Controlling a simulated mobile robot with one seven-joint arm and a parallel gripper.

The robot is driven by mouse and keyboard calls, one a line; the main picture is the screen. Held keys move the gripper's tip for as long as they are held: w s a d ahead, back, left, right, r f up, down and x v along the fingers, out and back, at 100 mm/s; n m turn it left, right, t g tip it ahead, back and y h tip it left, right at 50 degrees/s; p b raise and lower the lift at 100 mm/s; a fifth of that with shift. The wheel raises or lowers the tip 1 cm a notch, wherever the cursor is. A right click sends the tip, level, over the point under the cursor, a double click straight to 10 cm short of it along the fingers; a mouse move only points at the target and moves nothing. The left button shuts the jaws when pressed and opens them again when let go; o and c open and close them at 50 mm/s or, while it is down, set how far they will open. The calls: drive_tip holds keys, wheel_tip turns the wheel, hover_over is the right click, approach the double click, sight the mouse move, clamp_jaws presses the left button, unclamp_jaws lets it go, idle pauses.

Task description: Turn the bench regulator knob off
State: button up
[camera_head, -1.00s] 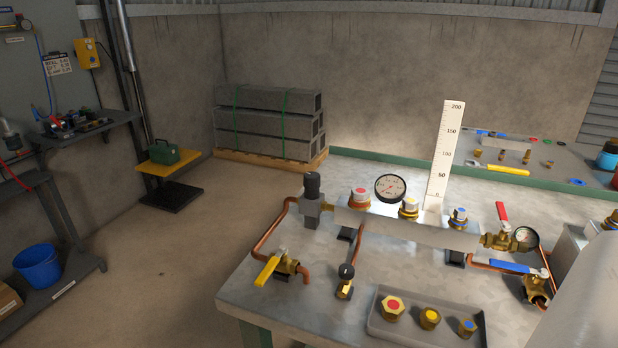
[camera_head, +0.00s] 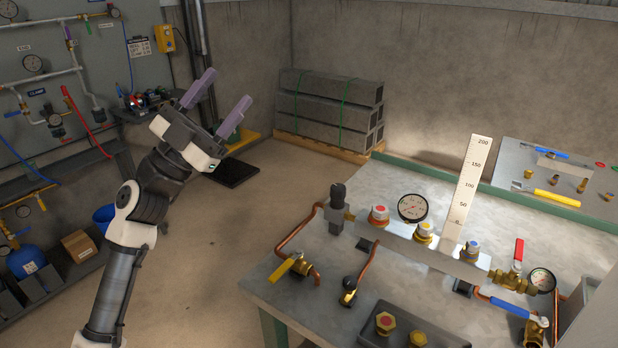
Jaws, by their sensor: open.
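The bench regulator with its upright black knob (camera_head: 338,194) stands at the left end of the pipe manifold (camera_head: 385,232) on the metal bench (camera_head: 275,282). I cannot tell the knob's setting from here. My gripper (camera_head: 224,90) is in the left half of the head view, raised, with its two purple fingers apart and nothing between them. It is well to the left of the regulator knob and touches nothing that I can see.
Open floor lies left of the bench. Concrete blocks (camera_head: 330,108) are stacked behind.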

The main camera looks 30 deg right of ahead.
drive_tip(key=w+d+f+n+y+p, duration=0.2)
drive_tip(key=w+d+f+n+y, duration=0.15)
drive_tip(key=d+f, duration=0.6)
drive_tip(key=n+g+y+p, duration=0.2)
drive_tip(key=n+y+p, duration=0.1)
drive_tip(key=n+y, duration=0.15)
approach(331, 192)
drive_tip(key=shift+y, duration=0.4)
drive_tip(key=d+p, duration=0.1)
drive_tip(key=d, duration=0.2)
drive_tip(key=d+p, duration=0.1)
drive_tip(key=d, duration=0.3)
drive_tip(key=s+d+p, duration=0.1)
drive_tip(key=d, duration=0.2)
drive_tip(key=shift+s+d+r+p, duration=0.15)
drive_tip(key=shift+d+r+p, duration=0.15)
drive_tip(key=shift+r+p, duration=0.1)
drive_tip(key=shift+d+f, duration=0.2)
drive_tip(key=shift+d, duration=0.4)
drive_tip(key=c, duration=1)
